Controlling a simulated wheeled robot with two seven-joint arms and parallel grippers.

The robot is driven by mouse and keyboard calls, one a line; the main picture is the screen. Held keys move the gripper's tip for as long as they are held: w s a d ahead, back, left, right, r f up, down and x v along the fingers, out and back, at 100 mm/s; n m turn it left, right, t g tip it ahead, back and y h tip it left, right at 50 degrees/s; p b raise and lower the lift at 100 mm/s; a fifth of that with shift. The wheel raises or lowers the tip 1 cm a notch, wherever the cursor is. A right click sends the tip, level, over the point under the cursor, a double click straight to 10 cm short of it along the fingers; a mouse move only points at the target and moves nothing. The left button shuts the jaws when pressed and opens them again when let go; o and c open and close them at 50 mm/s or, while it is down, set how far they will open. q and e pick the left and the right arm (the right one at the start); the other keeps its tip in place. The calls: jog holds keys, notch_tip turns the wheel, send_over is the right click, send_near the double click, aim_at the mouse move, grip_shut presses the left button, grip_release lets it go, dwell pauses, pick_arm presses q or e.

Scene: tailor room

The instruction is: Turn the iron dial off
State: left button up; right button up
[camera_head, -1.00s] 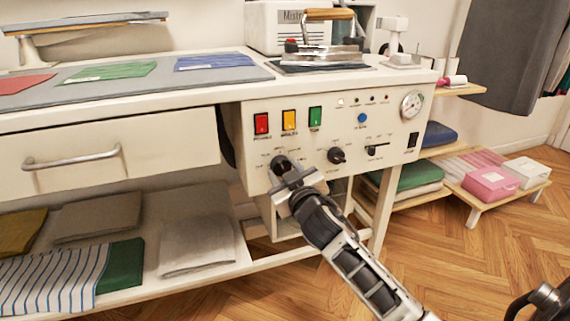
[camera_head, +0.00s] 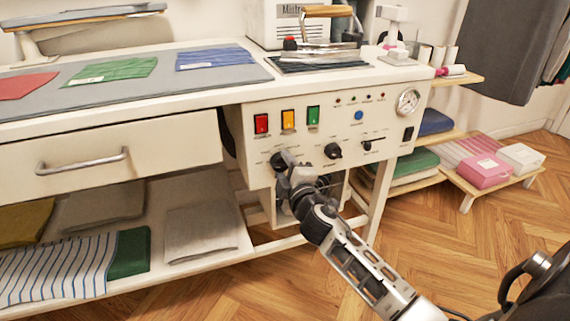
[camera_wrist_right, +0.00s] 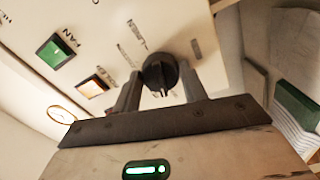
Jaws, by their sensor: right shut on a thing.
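The iron station's front panel (camera_head: 240,150) carries a black round dial (camera_head: 284,159) at its lower left. In the right wrist view the dial (camera_wrist_right: 160,73) sits between the two fingers of my right gripper (camera_wrist_right: 158,82). My right gripper (camera_head: 288,169) is shut on this dial, reaching it from below right in the head view. The iron (camera_head: 322,48) with a wooden handle rests on top of the station. My left gripper is not in view.
Red (camera_head: 261,124), yellow (camera_head: 288,119) and green (camera_head: 313,116) switches are above. A drawer handle (camera_head: 83,160) sticks out at left. The wooden floor (camera_head: 450,250) at right is clear.

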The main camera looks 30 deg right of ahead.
jog(key=shift+n, duration=1)
pick_arm(q)
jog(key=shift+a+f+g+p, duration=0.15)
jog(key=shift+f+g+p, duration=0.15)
jog(key=shift+p, duration=0.1)
pick_arm(e)
jog(key=shift+n, duration=0.5)
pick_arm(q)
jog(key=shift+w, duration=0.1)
pick_arm(e)
jog(key=o, duration=0.9)
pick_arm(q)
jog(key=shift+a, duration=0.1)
pick_arm(e)
jog(key=shift+o, duration=0.2)
jog(key=v, duration=1.6)
